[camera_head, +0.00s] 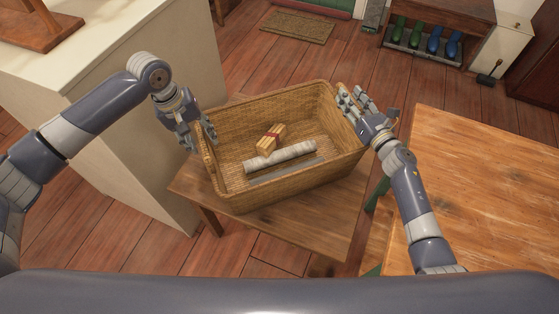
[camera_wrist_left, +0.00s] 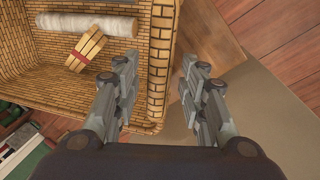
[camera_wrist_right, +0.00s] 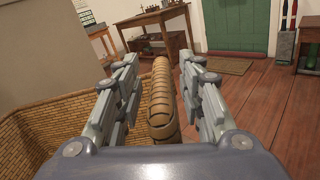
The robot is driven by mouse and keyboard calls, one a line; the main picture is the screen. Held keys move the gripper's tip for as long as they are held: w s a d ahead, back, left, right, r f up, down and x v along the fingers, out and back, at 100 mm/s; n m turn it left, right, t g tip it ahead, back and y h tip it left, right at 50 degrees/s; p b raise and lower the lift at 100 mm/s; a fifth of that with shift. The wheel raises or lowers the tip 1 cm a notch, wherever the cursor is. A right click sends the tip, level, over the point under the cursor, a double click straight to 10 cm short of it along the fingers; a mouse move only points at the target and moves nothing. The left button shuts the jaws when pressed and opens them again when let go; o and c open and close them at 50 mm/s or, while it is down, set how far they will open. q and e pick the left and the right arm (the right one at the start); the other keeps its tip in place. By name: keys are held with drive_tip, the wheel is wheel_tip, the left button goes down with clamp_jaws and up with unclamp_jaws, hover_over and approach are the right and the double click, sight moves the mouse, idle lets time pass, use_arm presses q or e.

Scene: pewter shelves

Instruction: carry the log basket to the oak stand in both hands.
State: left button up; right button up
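The log basket (camera_head: 285,188) is a wicker box standing upright on a small wooden table (camera_head: 310,225). It holds a tied bundle of sticks (camera_head: 271,139), a pale roll or log (camera_head: 280,157) and a thin grey bar (camera_head: 288,171). My left gripper (camera_head: 192,138) is open at the basket's left end; its fingers (camera_wrist_left: 158,72) lie either side of the basket's rim. My right gripper (camera_head: 350,104) is open at the right end. In the right wrist view a wrapped handle (camera_wrist_right: 163,100) lies between its fingers, with gaps beside it. I cannot tell which table is the oak stand.
A larger wooden table (camera_head: 480,190) is close on the right. A pale counter (camera_head: 110,80) stands on the left. Beyond are a doormat (camera_head: 296,27) and a rack with green and blue boots (camera_head: 425,42). Plank floor between them is clear.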

drive_tip(key=shift+f, duration=0.15)
drive_tip(key=v, duration=1.2)
use_arm(q)
wheel_tip(320, 180, up, 12)
drive_tip(key=a, duration=0.2)
drive_tip(key=shift+s, duration=0.4)
drive_tip(key=shift+f, duration=0.15)
